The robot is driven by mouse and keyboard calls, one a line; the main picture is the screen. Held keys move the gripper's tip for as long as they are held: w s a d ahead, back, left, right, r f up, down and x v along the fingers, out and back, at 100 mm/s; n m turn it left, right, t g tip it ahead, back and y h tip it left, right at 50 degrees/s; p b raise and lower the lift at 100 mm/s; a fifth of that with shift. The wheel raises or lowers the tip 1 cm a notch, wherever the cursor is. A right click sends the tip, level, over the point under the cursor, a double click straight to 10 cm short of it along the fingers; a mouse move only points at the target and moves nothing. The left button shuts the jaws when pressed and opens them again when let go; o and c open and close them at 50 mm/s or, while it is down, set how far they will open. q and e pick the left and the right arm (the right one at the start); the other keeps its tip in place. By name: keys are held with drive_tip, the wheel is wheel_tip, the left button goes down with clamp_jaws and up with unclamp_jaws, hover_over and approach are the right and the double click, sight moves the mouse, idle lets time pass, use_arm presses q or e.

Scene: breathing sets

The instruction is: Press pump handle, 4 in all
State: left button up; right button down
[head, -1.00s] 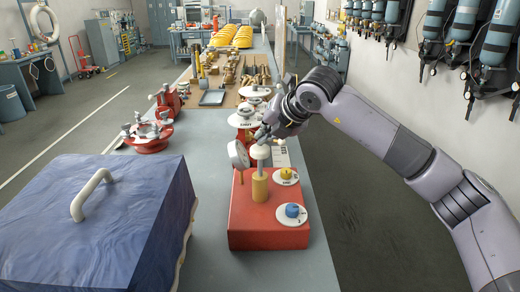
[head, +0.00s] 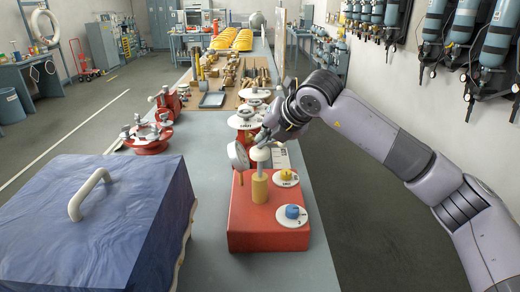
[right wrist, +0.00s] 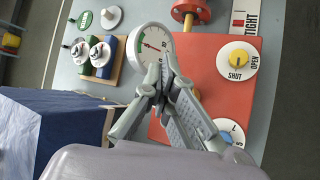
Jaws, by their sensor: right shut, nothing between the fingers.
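The red pump box (head: 268,232) stands on the grey bench, with an upright yellow cylinder (head: 259,188) topped by a white pump handle (head: 261,154). My right gripper (head: 261,138) is shut and empty, its fingertips right above the white handle; I cannot tell whether they touch it. In the right wrist view the shut fingers (right wrist: 165,62) point across the red box (right wrist: 205,60) and hide most of the handle and cylinder. A round gauge (head: 238,155) stands beside the cylinder and also shows in the right wrist view (right wrist: 150,44). My left gripper is not in view.
A yellow shut/open knob (head: 286,175) and a blue knob (head: 292,212) sit on the box's right side. A large blue-covered block (head: 110,225) with a white handle stands at left. Red valve fittings (head: 148,137) stand behind. Bare bench lies between block and box.

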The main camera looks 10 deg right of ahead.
sight(264, 149)
drive_tip(key=shift+f+b, duration=1.7)
drive_tip(key=shift+f, duration=0.25)
idle(0.9)
drive_tip(key=shift+r, duration=0.15)
drive_tip(key=shift+w+r+p, duration=0.1)
drive_tip(key=shift+r+p, duration=1.15)
drive_tip(key=shift+r, duration=1.3)
drive_tip(key=shift+r+p, duration=1.2)
drive_tip(key=shift+r, duration=1.4)
drive_tip(key=shift+f, duration=0.1)
